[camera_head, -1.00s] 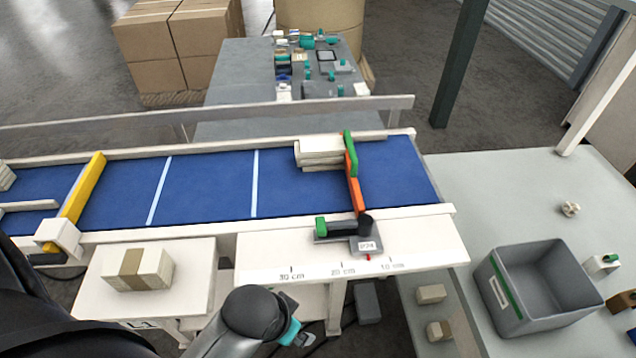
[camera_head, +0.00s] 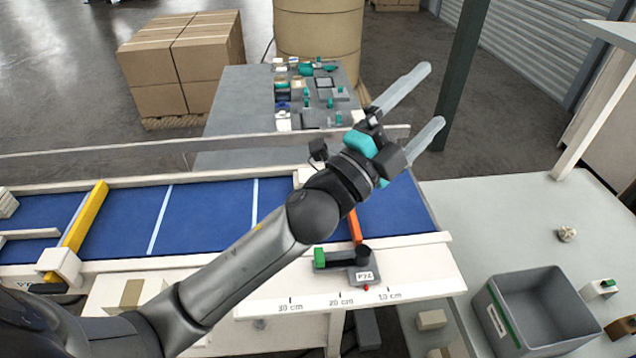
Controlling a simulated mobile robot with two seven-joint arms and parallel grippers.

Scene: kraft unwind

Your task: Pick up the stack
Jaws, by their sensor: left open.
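My left gripper (camera_head: 428,98) is open and empty. Its two pale fingers are spread and point up and right, over the far rail and the right end of the blue belt. My left arm crosses the belt and hides most of the cream stack (camera_head: 301,177) at the orange stop (camera_head: 355,226); only a small edge of it shows. A second cream stack with a brown band (camera_head: 131,293) lies on the white side table at the lower left, partly hidden by my arm. My right gripper is not in view.
The blue belt (camera_head: 205,215) runs across, with a yellow bar (camera_head: 82,228) at left. A grey bin (camera_head: 540,315) stands on the right table. A low rail runs behind the belt. A back table (camera_head: 235,100) holds several small parts. The belt's middle is clear.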

